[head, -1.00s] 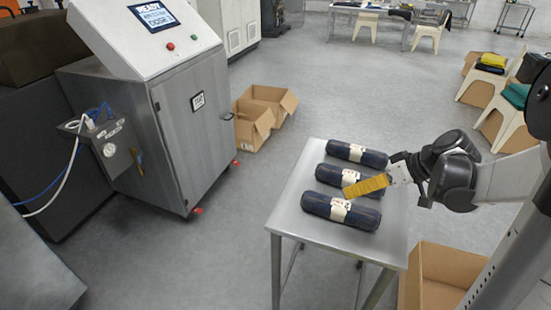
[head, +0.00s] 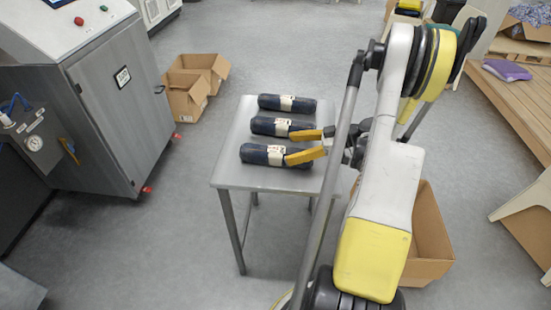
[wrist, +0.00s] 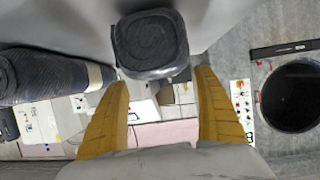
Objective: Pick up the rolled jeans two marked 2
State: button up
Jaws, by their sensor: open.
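Three dark blue rolled jeans with white labels lie side by side on a metal table (head: 236,118): a back roll (head: 270,102), a middle roll (head: 265,125) and a front roll (head: 256,153). The label numbers are too small to read. My gripper (head: 291,146) is open, its yellow fingers at the right ends of the middle and front rolls. In the wrist view, a dark roll end (wrist: 150,44) shows at the top centre, ahead of and between the open fingers (wrist: 161,78). Another roll with a white band (wrist: 45,76) lies at the left.
A grey steel machine (head: 120,95) stands left of the table, with open cardboard boxes (head: 190,90) beside it. Another cardboard box (head: 425,240) is on the floor at the right. A wooden platform (head: 510,95) is farther right. Floor between machine and table is clear.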

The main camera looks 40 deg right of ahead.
aim_at(277, 152)
jog(key=b+x, duration=0.2)
jog(key=x, duration=0.3)
jog(key=shift+a+f, duration=0.3)
jog(key=shift+r, duration=0.1)
jog(key=c, duration=1.5)
